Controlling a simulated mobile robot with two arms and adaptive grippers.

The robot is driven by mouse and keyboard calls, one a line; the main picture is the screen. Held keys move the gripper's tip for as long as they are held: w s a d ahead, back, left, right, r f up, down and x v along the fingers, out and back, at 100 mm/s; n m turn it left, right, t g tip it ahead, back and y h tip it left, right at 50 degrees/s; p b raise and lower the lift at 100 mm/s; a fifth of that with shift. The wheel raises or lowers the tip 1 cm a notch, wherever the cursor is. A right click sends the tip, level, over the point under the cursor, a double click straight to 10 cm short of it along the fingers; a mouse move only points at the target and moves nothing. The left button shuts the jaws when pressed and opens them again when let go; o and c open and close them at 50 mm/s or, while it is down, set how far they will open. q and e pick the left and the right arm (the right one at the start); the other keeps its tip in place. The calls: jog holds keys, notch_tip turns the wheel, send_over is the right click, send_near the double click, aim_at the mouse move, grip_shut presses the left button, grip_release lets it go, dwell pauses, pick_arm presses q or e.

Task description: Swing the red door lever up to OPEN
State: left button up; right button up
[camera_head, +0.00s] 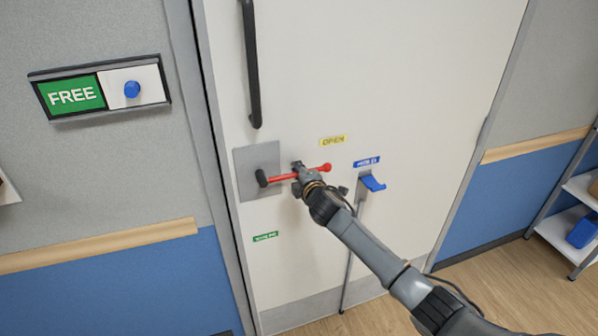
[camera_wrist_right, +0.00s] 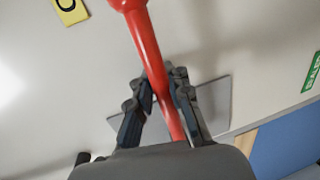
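The red door lever (camera_head: 285,178) sticks out to the right from a dark pivot on a grey plate (camera_head: 243,158) on the pale door. It is close to level, tilted slightly up, with a round red knob (camera_head: 327,168) at its free end. The yellow OPEN label (camera_head: 332,141) is just above the knob. My right gripper (camera_head: 299,176) is at the middle of the lever. In the right wrist view the two fingers (camera_wrist_right: 160,92) lie close on either side of the red bar (camera_wrist_right: 148,45) and appear closed on it. My left gripper is not in view.
A dark vertical handle (camera_head: 251,65) is above. A green label (camera_head: 265,237) is below the plate. A green FREE sign (camera_head: 73,95) hangs on the left wall. A shelf (camera_head: 570,230) stands at right.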

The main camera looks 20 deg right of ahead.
jog(key=o, duration=0.3)
jog(key=shift+w+r, duration=0.25)
jog(key=shift+r, duration=0.35)
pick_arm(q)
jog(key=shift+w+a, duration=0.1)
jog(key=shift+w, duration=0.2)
pick_arm(e)
jog(key=shift+o, duration=0.2)
jog(key=shift+a+f, duration=0.15)
jog(key=shift+f, duration=0.2)
jog(key=shift+s, duration=0.1)
jog(key=s+r, duration=0.1)
jog(key=s, duration=0.6)
jog(key=shift+s+r, duration=0.3)
jog(key=shift+a, duration=0.1)
jog(key=shift+f, duration=0.1)
